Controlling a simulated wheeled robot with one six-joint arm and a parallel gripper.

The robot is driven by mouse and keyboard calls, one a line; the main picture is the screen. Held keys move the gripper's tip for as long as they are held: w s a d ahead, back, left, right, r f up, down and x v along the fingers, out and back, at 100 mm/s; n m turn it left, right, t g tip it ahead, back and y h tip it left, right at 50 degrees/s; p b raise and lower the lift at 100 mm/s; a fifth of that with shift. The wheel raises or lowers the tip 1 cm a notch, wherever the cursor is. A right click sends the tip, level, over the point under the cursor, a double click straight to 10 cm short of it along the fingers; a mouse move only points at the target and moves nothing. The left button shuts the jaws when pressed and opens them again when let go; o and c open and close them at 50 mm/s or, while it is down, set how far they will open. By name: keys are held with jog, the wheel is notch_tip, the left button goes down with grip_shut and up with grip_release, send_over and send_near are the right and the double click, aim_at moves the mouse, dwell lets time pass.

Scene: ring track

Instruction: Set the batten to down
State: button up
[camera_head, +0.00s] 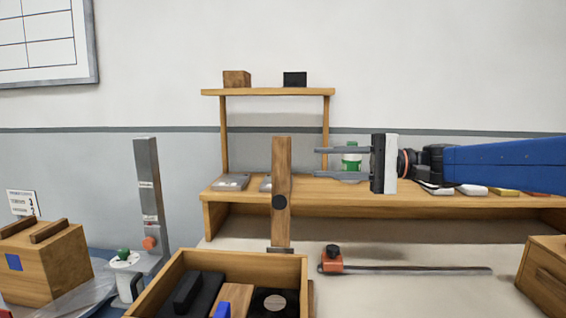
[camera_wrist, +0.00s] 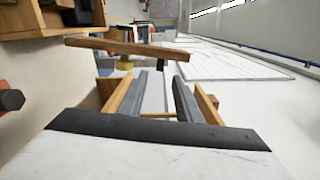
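In the wrist view a wooden bar that looks like the batten (camera_wrist: 128,48) lies across the picture beyond my fingers. My gripper (camera_head: 318,163) is open and empty, pointing left, a short way right of the batten's upper part and apart from it. Its two fingers also show in the wrist view (camera_wrist: 158,80), with a clear gap between them.
The open wooden box (camera_head: 180,262) holds dark blocks and other pieces. A bench shelf (camera_head: 400,200) runs behind my gripper, with a green-and-white bottle (camera_head: 351,158). A grey upright post (camera_head: 147,195) stands left. An orange clamp (camera_head: 333,262) with a long bar lies right of the box.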

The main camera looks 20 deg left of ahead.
aim_at(282, 162)
jog(key=x, duration=1)
jog(key=shift+a, duration=0.1)
grip_shut()
